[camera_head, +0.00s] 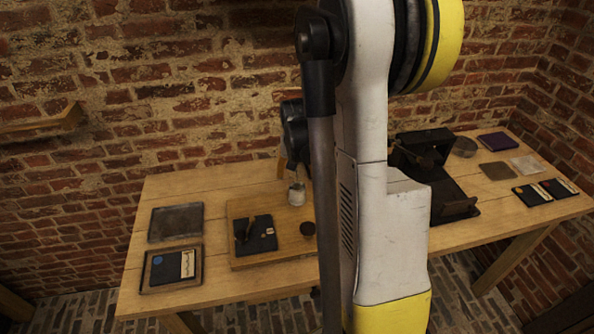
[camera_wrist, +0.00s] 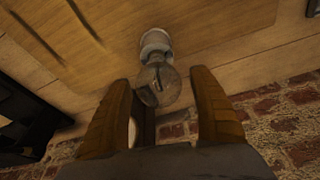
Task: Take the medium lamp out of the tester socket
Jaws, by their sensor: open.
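A clear round lamp bulb (camera_wrist: 158,88) sits in a pale, whitish socket (camera_wrist: 155,42) in the wrist view. My gripper (camera_wrist: 160,78) is open, with one brown finger on each side of the bulb. Gaps show between the bulb and both fingers, and nothing is gripped. In the head view the pale socket (camera_head: 297,195) stands on the wooden board at the middle of the table, right below my gripper (camera_head: 299,174). The bulb is hard to make out there. I cannot tell the lamp's size class from these views.
The wooden board (camera_head: 240,208) also carries a dark plate (camera_head: 262,238) and a small dark round piece (camera_head: 307,229). Trays (camera_head: 176,222) lie at the left. A black apparatus (camera_head: 455,195) stands right of my arm, which hides the table's middle. A brick wall is close behind.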

